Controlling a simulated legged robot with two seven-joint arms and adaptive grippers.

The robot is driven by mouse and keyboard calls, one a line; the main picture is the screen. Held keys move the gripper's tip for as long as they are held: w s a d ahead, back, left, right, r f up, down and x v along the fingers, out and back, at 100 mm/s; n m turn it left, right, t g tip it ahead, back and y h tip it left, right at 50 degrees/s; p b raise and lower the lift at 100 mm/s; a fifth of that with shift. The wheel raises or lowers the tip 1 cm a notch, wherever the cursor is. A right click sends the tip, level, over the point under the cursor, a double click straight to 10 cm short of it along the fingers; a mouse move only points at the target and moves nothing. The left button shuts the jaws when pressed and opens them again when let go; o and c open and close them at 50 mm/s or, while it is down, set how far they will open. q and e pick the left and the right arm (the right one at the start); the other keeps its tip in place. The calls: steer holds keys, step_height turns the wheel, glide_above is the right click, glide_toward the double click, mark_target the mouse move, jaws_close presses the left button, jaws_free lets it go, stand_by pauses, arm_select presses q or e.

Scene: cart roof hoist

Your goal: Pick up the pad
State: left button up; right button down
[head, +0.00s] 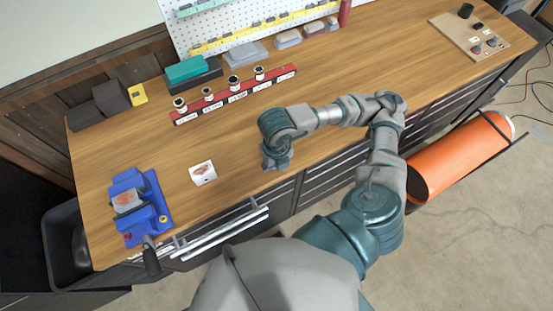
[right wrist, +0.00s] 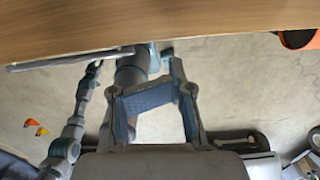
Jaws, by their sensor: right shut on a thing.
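My right gripper (head: 277,160) is over the front part of the wooden bench, near its front edge. In the right wrist view its fingers (right wrist: 155,112) stand apart, with a flat blue-grey piece (right wrist: 148,98) spanning between them. This piece looks like the pad, held by the fingers. In the head view the forearm and wrist hide most of the fingers, and the piece cannot be made out there.
A blue vise (head: 140,208) and a white picture card (head: 203,173) are left of the gripper. A red rack (head: 235,96) with small jars stands behind it. Grey blocks (head: 245,53) line the pegboard. An orange cylinder (head: 455,158) is right of the bench. The bench's middle right is clear.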

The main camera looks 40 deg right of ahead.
steer(key=shift+d, duration=0.15)
steer(key=c, duration=1)
jaws_free()
steer(key=shift+d, duration=0.25)
steer(key=o, duration=0.6)
steer(key=shift+a, duration=0.3)
